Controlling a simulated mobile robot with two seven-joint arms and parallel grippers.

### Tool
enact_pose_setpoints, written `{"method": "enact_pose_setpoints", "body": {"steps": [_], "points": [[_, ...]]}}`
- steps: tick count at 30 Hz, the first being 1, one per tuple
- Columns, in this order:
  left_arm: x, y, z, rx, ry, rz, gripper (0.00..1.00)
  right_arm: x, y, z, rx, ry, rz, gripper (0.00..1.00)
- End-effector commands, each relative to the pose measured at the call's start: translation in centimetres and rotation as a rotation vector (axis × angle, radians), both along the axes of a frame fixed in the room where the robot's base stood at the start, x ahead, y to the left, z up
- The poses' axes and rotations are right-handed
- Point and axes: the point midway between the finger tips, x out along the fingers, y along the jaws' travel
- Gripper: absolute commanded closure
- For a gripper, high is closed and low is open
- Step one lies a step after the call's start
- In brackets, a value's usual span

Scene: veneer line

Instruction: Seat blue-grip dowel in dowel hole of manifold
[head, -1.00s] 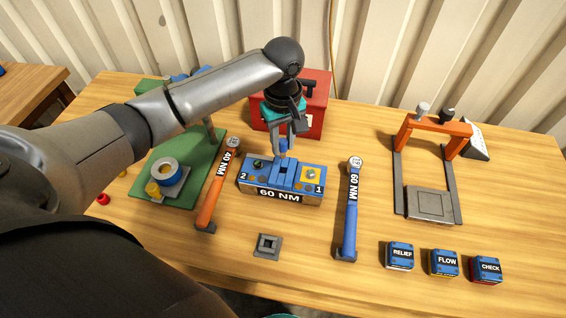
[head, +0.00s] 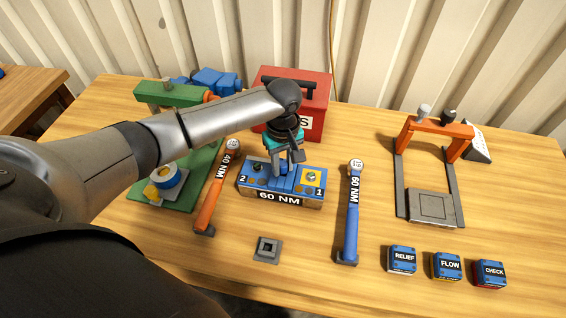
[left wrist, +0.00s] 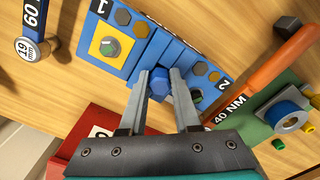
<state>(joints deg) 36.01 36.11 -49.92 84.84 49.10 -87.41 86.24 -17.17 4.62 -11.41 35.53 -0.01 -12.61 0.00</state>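The manifold (head: 308,189), a blue block labelled 60 NM with ends marked 1 and 2, sits mid-table. It also shows in the left wrist view (left wrist: 173,48). My left gripper (head: 287,171) points down at the middle of its top. The blue-grip dowel (left wrist: 158,87) shows as a blue hexagonal end between the two fingers, which look closed on its sides. The dowel's lower part and the hole under it are hidden, so I cannot tell how deep it sits. A yellow square with a round fitting (head: 312,176) is at end 1. My right gripper is not in view.
An orange 40 NM wrench (head: 214,195) lies left of the manifold, a blue 60 NM wrench (head: 352,212) right. A red box (head: 312,101) stands close behind. A small grey square socket (head: 267,249) lies in front.

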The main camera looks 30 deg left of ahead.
Motion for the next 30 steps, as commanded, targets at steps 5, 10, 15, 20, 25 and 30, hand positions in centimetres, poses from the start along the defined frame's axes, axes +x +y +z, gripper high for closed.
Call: {"method": "enact_pose_setpoints", "body": {"steps": [5,10,15,20,25,30], "points": [[0.0,0.0,0.0,0.000,0.000,0.000,0.50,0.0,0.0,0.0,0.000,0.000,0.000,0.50],[0.0,0.0,0.0,0.000,0.000,0.000,0.39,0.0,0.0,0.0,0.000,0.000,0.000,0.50],[0.0,0.0,0.1,0.000,0.000,0.000,0.39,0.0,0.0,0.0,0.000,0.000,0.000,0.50],[0.1,-0.1,1.3,-0.001,-0.002,0.000,0.39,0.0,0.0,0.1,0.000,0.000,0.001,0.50],[0.1,0.0,4.8,-0.002,-0.004,-0.001,0.39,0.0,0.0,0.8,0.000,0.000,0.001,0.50],[0.1,0.0,8.5,-0.002,-0.004,0.001,0.39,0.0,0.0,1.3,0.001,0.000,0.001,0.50]]}}
